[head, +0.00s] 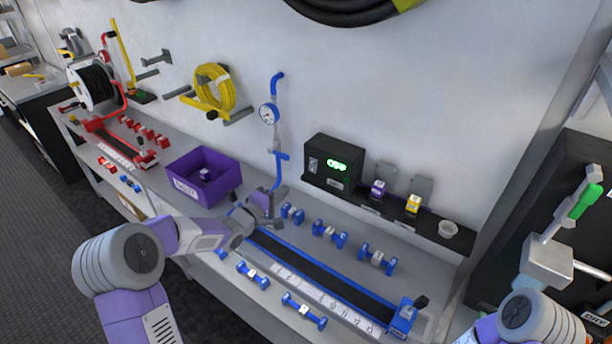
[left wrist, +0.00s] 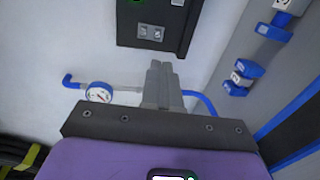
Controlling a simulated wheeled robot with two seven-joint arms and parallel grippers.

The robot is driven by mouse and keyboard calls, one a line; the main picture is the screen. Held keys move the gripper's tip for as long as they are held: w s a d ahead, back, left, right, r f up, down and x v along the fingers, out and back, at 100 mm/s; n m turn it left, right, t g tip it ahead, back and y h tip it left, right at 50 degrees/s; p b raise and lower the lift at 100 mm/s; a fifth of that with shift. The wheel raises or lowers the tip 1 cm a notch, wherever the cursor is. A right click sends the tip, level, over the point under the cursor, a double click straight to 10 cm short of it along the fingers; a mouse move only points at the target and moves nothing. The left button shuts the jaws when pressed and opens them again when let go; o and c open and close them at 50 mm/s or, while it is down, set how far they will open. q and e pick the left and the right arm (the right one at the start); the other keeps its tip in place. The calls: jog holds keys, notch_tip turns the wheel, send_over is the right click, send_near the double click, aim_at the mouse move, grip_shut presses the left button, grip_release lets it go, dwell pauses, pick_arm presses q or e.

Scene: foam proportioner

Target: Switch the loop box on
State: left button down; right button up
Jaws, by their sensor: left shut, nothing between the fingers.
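The loop box, which I take to be the black box (head: 333,162), is on the wall behind the bench, with lit green characters too small to read surely. A small grey switch plate is on its front at the left. In the left wrist view the box (left wrist: 181,42) is at the top, with the two-part switch plate (left wrist: 150,32) facing me. My left gripper (head: 281,191) is shut and empty, below and left of the box in the head view. In the left wrist view its fingertips (left wrist: 160,66) point toward the switch plate, apart from it. My right gripper is not visible.
A blue pipe with a gauge (head: 268,113) runs down the wall close to my left gripper. A purple bin (head: 222,172) stands at left. A dark shelf (head: 440,232) holds purple and yellow items and a cup. Blue fittings and a ruled strip (head: 310,290) cover the bench.

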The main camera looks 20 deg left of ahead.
aim_at(312, 171)
pick_arm(q)
jog(key=x, duration=1.2)
jog(key=shift+w+d, duration=0.15)
jog(key=shift+w, duration=0.1)
jog(key=shift+f, duration=0.1)
jog(key=shift+w+f+b, duration=0.1)
jog(key=shift+f+b, duration=0.05)
jog(key=shift+b, duration=0.25)
jog(key=shift+t, duration=0.3)
jog(key=shift+s, duration=0.3)
jog(key=f+v, duration=0.2)
jog(key=v, duration=1.1)
jog(key=shift+f, duration=0.3)
jog(key=shift+s+a, duration=0.1)
jog(key=shift+a, duration=0.15)
